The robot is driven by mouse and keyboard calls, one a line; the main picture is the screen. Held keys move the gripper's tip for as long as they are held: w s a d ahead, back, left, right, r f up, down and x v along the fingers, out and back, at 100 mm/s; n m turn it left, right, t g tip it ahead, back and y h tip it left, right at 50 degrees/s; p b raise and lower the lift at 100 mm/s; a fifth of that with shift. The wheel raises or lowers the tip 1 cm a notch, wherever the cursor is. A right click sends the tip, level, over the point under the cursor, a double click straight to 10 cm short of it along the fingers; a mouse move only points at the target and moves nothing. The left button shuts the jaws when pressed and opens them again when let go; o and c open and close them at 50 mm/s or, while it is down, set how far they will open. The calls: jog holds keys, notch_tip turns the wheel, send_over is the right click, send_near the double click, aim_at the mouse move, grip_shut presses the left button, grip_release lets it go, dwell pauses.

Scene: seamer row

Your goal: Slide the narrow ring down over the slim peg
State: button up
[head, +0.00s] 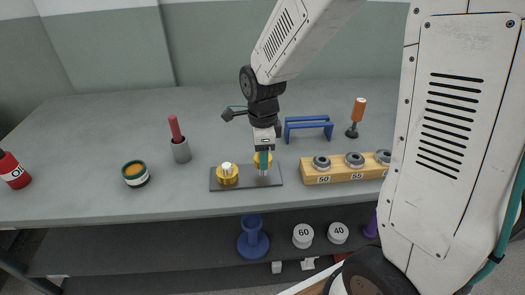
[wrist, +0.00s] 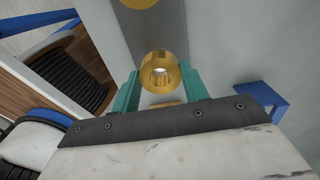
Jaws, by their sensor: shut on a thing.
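A dark plate (head: 243,185) near the table's front edge bears two pale pegs with yellow bases. The left peg (head: 227,169) stands clear of my gripper; the right peg, which looks slimmer, is under my gripper and partly hidden. My gripper (head: 264,158) points down with its teal fingers shut on a brass-yellow ring. In the wrist view the ring (wrist: 158,68) sits between the fingertips, its hole facing the camera with something pale inside. I cannot tell whether the ring is around the right peg's tip or just above it.
A wooden block (head: 342,173) with several grey rings stands to the right. A blue frame (head: 309,123) and an orange-handled tool (head: 358,112) stand behind. A cup with a red handle (head: 180,148) and a green-rimmed tin (head: 135,175) are to the left. Spools and weights lie on the shelf below.

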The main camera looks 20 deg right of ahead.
jog(key=shift+f, duration=1.9)
jog(key=o, duration=1.1)
jog(key=shift+o, duration=0.2)
notch_tip(320, 180, up, 8)
jog(key=shift+f, duration=0.1)
